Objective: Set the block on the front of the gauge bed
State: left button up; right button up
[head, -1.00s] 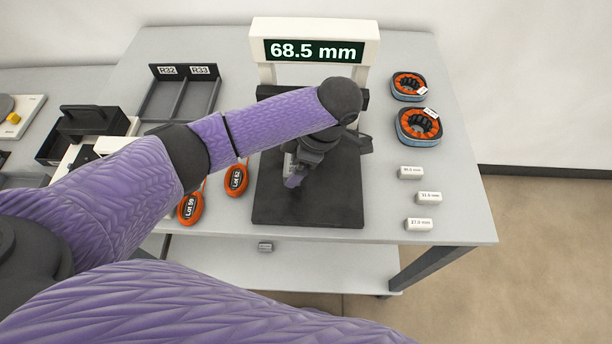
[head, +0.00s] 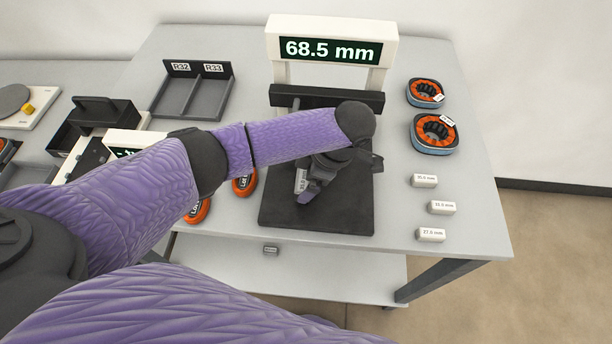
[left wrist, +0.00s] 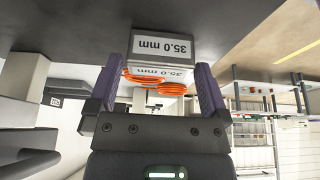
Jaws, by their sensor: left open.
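The gauge bed (head: 345,218) is a dark flat plate on the table under the gauge's white frame, whose display (head: 331,50) reads 68.5 mm. My left gripper (head: 306,190) is low over the front half of the bed, with its fingers apart. In the left wrist view, the block (left wrist: 163,45) marked 35.0 mm lies between the open fingers (left wrist: 162,90), against the dark bed surface, with room at both sides. In the head view the block is mostly hidden by the gripper. My right gripper is out of view.
Three white labelled blocks (head: 441,207) stand at the table's right, with two orange-wound rings (head: 433,133) behind them. A divided tray (head: 196,92) is back left. A small block (head: 270,249) sits on the lower shelf.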

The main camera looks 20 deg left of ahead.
pick_arm(q)
jog(key=p+v, duration=0.5)
jog(key=v, duration=0.6)
jog(key=shift+d, duration=0.1)
dwell(0.4)
